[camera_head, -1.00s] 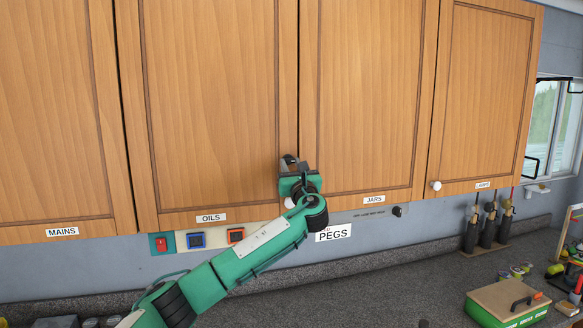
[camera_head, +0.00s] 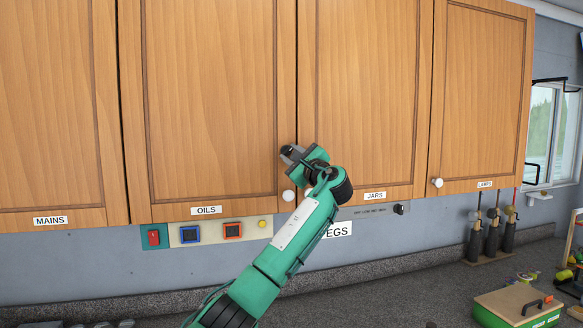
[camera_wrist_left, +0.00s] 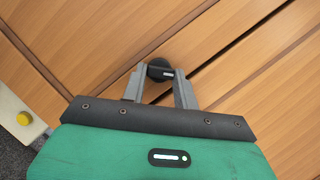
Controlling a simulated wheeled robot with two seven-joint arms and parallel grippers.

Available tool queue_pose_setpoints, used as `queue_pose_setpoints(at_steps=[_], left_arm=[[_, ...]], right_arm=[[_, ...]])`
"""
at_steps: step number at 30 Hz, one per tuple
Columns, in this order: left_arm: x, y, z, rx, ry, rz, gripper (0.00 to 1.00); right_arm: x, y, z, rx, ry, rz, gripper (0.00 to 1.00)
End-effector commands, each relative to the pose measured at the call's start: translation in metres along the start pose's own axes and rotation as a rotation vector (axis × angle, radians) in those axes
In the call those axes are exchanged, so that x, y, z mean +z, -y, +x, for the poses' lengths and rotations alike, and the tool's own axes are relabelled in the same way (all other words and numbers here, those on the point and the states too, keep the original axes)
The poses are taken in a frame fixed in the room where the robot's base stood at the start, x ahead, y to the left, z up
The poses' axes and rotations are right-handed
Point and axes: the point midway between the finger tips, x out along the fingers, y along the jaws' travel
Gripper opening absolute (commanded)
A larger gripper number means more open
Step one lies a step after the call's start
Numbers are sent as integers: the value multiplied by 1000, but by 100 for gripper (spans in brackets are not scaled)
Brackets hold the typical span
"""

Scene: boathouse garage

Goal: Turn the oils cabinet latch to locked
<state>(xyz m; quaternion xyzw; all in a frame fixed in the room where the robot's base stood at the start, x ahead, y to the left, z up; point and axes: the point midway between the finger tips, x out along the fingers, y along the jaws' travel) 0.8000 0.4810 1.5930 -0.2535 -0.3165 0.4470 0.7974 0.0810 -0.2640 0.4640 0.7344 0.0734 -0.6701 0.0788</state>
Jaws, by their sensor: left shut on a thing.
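The oils cabinet door (camera_head: 210,100) is closed, with an OILS label (camera_head: 206,210) below it. The dark latch (camera_head: 287,150) sits at the door's right edge, by the seam with the jars door. My left gripper (camera_head: 295,155) is shut on the latch, and its hand is tilted in the picture. In the left wrist view, the latch's black round end and small light mark (camera_wrist_left: 160,69) show between the fingertips. The gripper hides part of the latch, so I cannot tell its exact setting. My right gripper is not in view.
A white knob (camera_head: 289,195) is just below my left gripper. Red, blue and orange switches (camera_head: 191,234) line the wall under the cabinets. The jars door (camera_head: 365,90) is closed. A green box (camera_head: 517,307) stands on the counter at right.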

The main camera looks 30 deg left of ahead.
Motion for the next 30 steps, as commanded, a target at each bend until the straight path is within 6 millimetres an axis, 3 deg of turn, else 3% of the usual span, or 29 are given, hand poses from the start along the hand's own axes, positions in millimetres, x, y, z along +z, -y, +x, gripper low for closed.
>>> queue_pose_setpoints(at_steps=[9, 21, 30], left_arm=[[-1, 3, -1, 118, -2, -280, 7], [2, 6, 1, 246, 0, -588, 7], [3, 7, 1, 301, 0, -722, 7]], right_arm=[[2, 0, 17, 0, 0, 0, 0], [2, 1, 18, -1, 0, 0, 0], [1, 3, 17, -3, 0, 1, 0]])
